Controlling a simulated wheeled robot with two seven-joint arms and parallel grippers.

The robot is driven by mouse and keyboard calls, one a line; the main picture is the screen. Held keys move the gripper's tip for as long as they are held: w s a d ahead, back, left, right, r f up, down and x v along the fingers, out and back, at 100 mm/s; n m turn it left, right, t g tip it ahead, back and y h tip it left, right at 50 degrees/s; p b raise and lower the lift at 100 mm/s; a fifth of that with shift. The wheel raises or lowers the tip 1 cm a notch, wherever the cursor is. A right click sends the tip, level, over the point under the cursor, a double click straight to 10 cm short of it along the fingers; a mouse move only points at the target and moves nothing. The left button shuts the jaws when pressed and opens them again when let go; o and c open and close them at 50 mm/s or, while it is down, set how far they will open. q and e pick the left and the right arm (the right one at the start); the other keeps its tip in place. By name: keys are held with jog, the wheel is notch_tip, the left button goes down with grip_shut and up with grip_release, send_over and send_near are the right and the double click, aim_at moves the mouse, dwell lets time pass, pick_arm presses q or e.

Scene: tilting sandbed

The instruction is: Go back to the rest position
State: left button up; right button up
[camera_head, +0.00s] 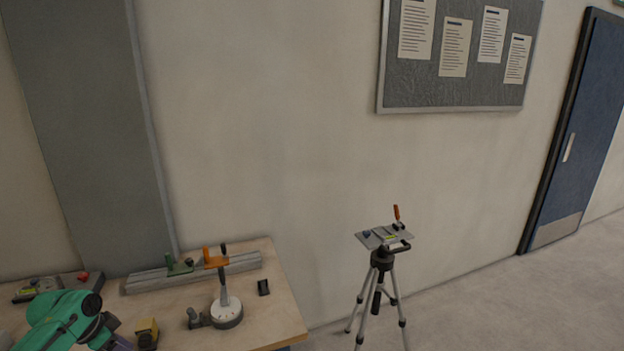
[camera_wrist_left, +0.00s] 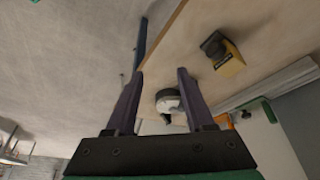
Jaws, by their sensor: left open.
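My left arm, green with black joints, comes in at the bottom left of the head view. My left gripper, with dark purple fingers, is mostly cut off there by the bottom edge. In the left wrist view the left gripper (camera_wrist_left: 160,73) is open, its two fingers spread apart with nothing held between them. A white round-based instrument (camera_wrist_left: 168,101) shows between and beyond the fingers, partly hidden by them. My right gripper is in neither view.
The wooden table (camera_head: 268,310) holds the round-based instrument (camera_head: 226,312), a yellow-and-black block (camera_head: 147,333), a small black block (camera_head: 263,287) and a grey rail (camera_head: 150,283) along the back. A tripod (camera_head: 383,258) stands on the floor to the right. Floor farther right is clear.

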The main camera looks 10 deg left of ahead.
pick_arm(q)
jog(key=s+d+f+n+g+y+b, duration=0.1)
jog(key=s+f, duration=0.4)
jog(key=f, duration=0.6)
jog(key=s+d+f+n+y+b, duration=0.15)
jog(key=s+f, duration=0.35)
jog(key=f, duration=0.6)
jog(key=s+f+n+g+b, duration=0.15)
jog(key=s+f, duration=0.25)
jog(key=f, duration=0.6)
jog(key=s+d+f+b, duration=0.1)
jog(key=s+d+f, duration=0.7)
jog(key=s+d, duration=0.2)
jog(key=s+d+f+m+b, duration=0.1)
jog(key=s+d+f+b, duration=0.1)
jog(key=s+d+f, duration=0.6)
jog(key=s+d, duration=0.2)
jog(key=d, duration=0.1)
jog(key=shift+s+d+f, duration=0.25)
jog(key=shift+d+f, duration=0.15)
jog(key=shift+g+h, duration=0.25)
